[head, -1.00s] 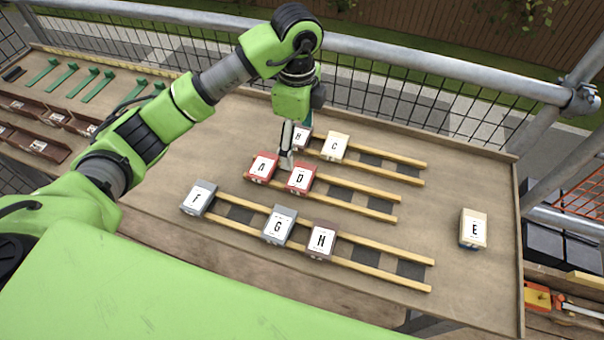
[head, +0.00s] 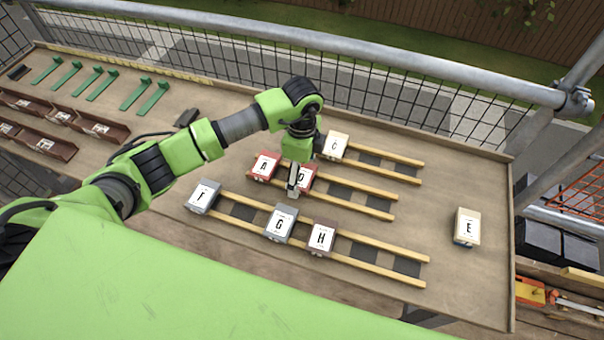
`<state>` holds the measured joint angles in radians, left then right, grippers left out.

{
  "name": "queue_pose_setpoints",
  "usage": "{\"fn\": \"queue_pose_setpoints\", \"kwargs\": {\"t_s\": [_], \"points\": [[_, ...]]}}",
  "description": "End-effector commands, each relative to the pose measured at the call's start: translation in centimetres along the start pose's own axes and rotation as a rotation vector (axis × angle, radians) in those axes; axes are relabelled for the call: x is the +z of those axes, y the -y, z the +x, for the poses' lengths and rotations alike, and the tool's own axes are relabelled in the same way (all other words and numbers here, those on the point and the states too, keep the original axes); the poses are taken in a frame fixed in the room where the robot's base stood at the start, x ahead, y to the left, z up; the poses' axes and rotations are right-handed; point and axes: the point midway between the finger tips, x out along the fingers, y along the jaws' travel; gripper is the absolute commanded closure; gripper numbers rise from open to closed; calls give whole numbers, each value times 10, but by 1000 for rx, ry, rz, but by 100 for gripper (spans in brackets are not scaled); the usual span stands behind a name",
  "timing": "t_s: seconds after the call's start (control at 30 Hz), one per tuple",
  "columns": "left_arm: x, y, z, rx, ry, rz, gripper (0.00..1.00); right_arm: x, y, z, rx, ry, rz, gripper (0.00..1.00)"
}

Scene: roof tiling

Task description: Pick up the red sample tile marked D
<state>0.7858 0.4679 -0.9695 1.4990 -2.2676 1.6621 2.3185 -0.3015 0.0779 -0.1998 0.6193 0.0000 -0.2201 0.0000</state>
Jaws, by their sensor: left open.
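The red tile marked D (head: 308,181) sits on the middle pair of wooden rails, just right of the red tile marked A (head: 264,166). My left gripper (head: 294,191) is open and reaches down at tile D, covering its left part and some of its letter. I cannot tell whether the fingers touch the tile or only hang in front of it. My right gripper is not in view.
Cream tile C (head: 334,145) is on the back rails, behind the arm. Grey tiles F (head: 203,196) and G (head: 281,222) and brown tile H (head: 321,238) are on the front rails. Cream tile E (head: 467,227) stands alone at right. Brown trays (head: 100,127) lie at left.

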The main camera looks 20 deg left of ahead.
Motion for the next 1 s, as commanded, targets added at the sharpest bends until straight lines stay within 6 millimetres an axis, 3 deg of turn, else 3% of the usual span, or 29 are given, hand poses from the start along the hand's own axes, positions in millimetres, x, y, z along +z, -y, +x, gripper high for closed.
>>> {"fn": "queue_pose_setpoints", "kwargs": {"t_s": [0.13,0.17,0.3,0.33,0.77,1.0], "points": [[0,0,0,0,0,0,18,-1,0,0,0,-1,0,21],[0,0,0,0,0,0,23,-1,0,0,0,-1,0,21],[0,0,0,0,0,0,60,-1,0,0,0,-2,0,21],[0,0,0,0,0,0,63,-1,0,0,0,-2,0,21],[0,1,-6,-2,1,-1,63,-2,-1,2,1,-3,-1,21],[0,-4,-37,-4,-1,2,63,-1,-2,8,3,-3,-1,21]]}}
